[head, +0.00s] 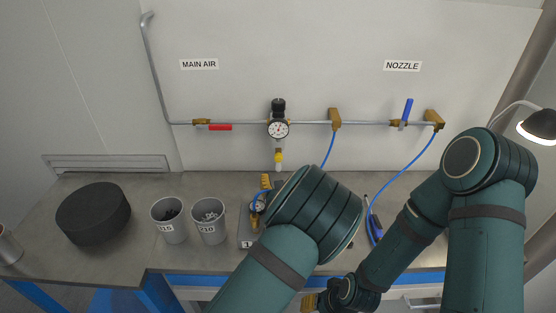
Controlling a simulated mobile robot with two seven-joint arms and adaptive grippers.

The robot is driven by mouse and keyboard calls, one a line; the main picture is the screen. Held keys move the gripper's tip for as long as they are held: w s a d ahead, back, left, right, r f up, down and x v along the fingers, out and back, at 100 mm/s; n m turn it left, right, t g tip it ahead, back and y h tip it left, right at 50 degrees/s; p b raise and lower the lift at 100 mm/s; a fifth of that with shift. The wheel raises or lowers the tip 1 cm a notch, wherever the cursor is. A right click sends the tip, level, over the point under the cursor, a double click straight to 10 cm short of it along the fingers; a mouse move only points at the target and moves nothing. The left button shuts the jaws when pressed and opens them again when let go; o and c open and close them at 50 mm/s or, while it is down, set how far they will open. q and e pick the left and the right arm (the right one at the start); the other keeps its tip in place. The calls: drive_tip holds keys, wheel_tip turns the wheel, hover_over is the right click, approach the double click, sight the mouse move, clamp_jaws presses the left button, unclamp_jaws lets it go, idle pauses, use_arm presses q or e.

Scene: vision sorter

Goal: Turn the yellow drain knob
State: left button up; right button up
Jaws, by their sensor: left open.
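The yellow drain knob (278,158) is at the bottom of the regulator with the round gauge (278,129), below the pipe on the back wall. My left gripper (267,184) is just below the knob and slightly left of it, with a visible gap between them. It is open, and my own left arm hides much of it. My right gripper (312,302) is low at the bottom edge, far from the knob. Only part of it shows, so its finger state is unclear.
A red-handled valve (220,127) and a blue-handled valve (407,110) sit on the pipe. Blue hoses (404,168) hang at right. On the bench are a black round block (93,213), two grey cups (169,226) (209,229) and a lamp (538,127) at right.

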sight(278, 160)
use_arm(q)
drive_tip(key=w, duration=1)
drive_tip(key=shift+o, duration=0.2)
clamp_jaws()
